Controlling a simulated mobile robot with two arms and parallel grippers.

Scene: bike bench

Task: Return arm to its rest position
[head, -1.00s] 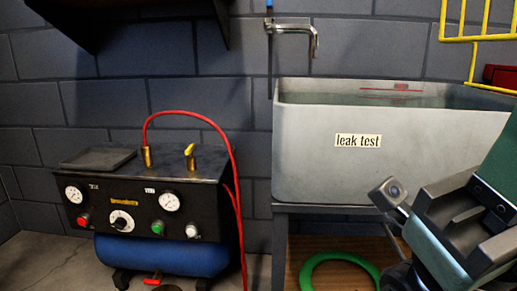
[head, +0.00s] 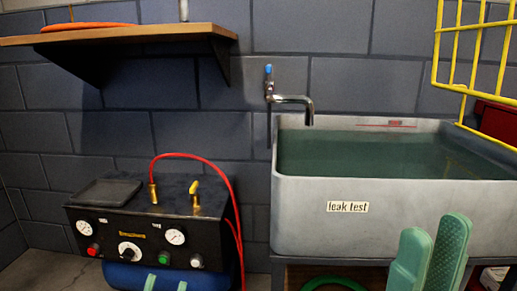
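My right gripper (head: 433,243) shows at the lower right of the head view as two green ribbed fingers, pointing up in front of the sink. A gap shows between its fingertips, and I see nothing held there. My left gripper (head: 166,285) shows only as two small green fingertips at the bottom edge, in front of the compressor unit. They stand apart with nothing visible between them. The rest of both arms is out of view or hidden.
A grey sink (head: 300,222) labelled "leak test" holds dark water below a tap (head: 292,99). A black gauge unit (head: 112,232) with a red hose (head: 232,195) stands left. A wooden shelf (head: 130,37) and yellow wire rack (head: 436,72) hang above.

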